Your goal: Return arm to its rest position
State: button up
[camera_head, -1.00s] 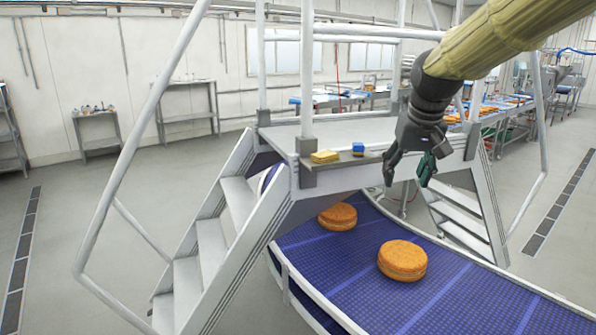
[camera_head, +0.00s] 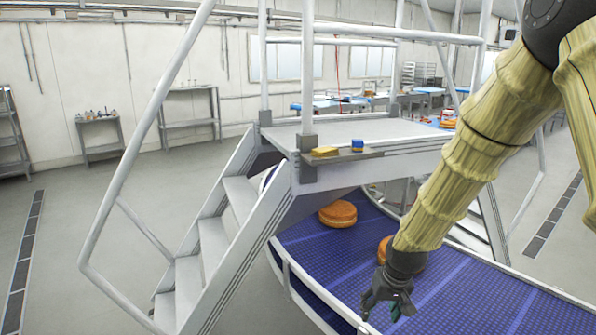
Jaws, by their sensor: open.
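My arm, in a pale yellow sleeve, comes in from the upper right and reaches down over the blue conveyor. One round orange-brown cake (camera_head: 338,214) lies on the belt near the platform. A second round (camera_head: 384,250) is mostly hidden behind my forearm.
The blue conveyor belt (camera_head: 320,262) curves under a grey stepped platform (camera_head: 360,132) with white railings. A yellow block (camera_head: 325,151) and a blue block (camera_head: 357,145) sit on a ledge of the platform. Open floor (camera_head: 90,230) lies at left.

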jog(key=s+f+g+b, duration=0.1)
jog(key=s+f, duration=0.4)
jog(key=f, duration=0.5)
jog(key=s+f+b, duration=0.1)
jog(key=s+f, duration=0.4)
jog(key=f, duration=0.6)
jog(key=s+f+b, duration=0.1)
jog(key=s+f, duration=0.4)
jog(key=s, duration=0.4)
jog(key=s+d+f+g+b, duration=0.1)
jog(key=s+f, duration=0.5)
jog(key=s, duration=0.3)
jog(key=s+d+f+b, duration=0.1)
jog(key=s+f, duration=0.4)
jog(key=s, duration=0.4)
jog(key=shift+s+f+g+h, duration=0.25)
jog(key=shift+s+g+h, duration=0.05)
jog(key=shift+s+g, duration=0.1)
